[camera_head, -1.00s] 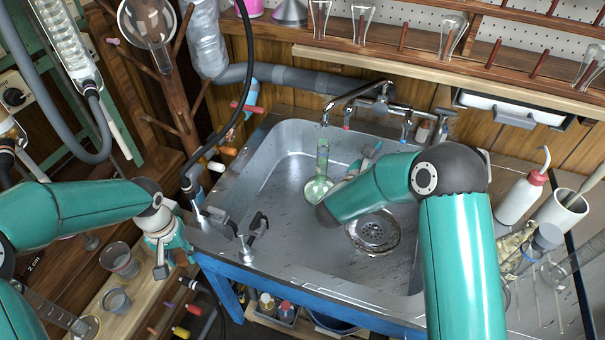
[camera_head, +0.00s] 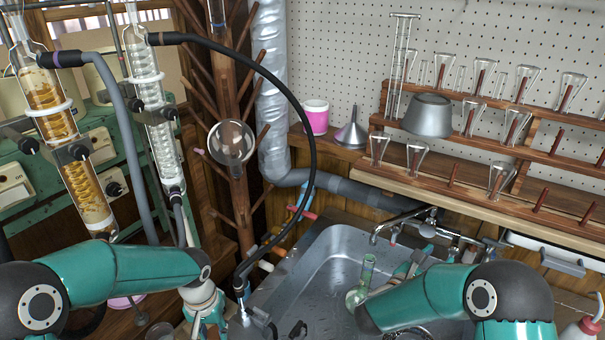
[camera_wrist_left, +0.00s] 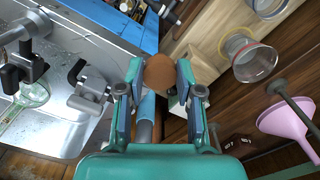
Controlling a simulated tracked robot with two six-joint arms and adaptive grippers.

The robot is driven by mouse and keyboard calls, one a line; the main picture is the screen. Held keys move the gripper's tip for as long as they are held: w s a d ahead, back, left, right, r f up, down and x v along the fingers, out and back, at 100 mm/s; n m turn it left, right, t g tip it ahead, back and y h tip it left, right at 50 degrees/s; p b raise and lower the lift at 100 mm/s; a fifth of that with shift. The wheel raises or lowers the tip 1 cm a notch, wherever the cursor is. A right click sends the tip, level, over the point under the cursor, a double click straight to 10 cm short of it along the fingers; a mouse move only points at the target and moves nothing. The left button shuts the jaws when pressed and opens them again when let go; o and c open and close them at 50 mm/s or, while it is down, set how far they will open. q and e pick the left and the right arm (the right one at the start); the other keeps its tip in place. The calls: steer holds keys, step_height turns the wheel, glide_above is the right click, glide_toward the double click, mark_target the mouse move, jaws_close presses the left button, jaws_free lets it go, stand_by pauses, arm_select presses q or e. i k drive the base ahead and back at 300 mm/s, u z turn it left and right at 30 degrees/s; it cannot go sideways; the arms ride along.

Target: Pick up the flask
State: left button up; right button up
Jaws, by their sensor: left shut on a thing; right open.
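A greenish clear glass flask (camera_head: 355,297) with a narrow upright neck is in the grey sink; it also shows at the left edge of the left wrist view (camera_wrist_left: 30,94). My right gripper (camera_head: 412,263) is open beside the flask, mostly hidden behind my forearm; I cannot tell whether it touches the glass. My left gripper (camera_head: 206,312) is outside the sink to the left, apart from this flask. In the left wrist view its fingers (camera_wrist_left: 160,76) are shut on a brown round thing (camera_wrist_left: 159,70). A round clear flask (camera_head: 230,143) hangs on the wooden peg stand.
The sink (camera_head: 330,262) has taps (camera_head: 428,226) at its back. Condensers (camera_head: 152,105) and black hoses are at the left. Shelves of glassware (camera_head: 500,180) line the back wall. A beaker (camera_wrist_left: 250,58) and a pink funnel (camera_wrist_left: 285,123) show beside the left gripper.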

mark_target(357, 294)
steer(key=k, duration=1)
